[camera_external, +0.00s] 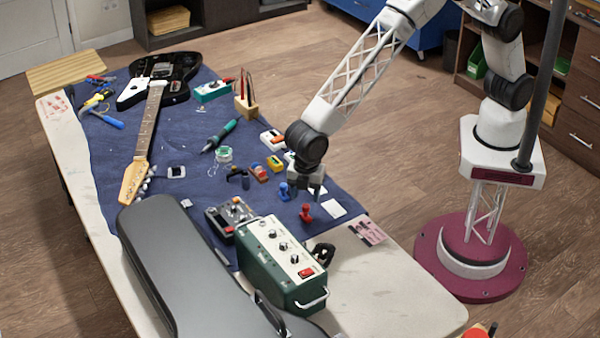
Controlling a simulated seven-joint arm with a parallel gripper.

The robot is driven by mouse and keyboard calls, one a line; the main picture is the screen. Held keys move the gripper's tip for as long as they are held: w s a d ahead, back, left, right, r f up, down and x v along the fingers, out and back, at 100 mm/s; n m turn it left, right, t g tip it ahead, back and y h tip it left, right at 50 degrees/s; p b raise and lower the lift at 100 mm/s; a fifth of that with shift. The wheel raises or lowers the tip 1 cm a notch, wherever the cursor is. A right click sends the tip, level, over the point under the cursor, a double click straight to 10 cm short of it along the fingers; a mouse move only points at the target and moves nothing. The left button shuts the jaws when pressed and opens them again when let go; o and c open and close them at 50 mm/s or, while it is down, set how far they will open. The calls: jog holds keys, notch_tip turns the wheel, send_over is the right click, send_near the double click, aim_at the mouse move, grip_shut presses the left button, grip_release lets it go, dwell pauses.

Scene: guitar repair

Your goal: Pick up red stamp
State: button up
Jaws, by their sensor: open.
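The red stamp (305,213) stands upright on the blue cloth, near the cloth's right edge and close to the green amplifier box. My gripper (316,192) hangs just above it and slightly to the right in the picture, pointing down. It is open, with nothing seen between its fingers. A blue stamp (284,191) stands to the left of my gripper, a little behind the red one. The fingers are small and dark here, so their exact height above the red stamp is hard to tell.
A white card (333,208) lies right of the red stamp. The green amplifier box (283,262) and a grey guitar case (185,262) fill the front. A black guitar (160,80), soldering iron (220,135) and several small items lie farther back.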

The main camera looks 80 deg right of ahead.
aim_at(306, 205)
jog(key=shift+f, duration=0.1)
jog(key=shift+a+f, duration=0.1)
jog(key=shift+f, duration=2.4)
jog(key=shift+c, duration=0.3)
jog(key=c, duration=0.9)
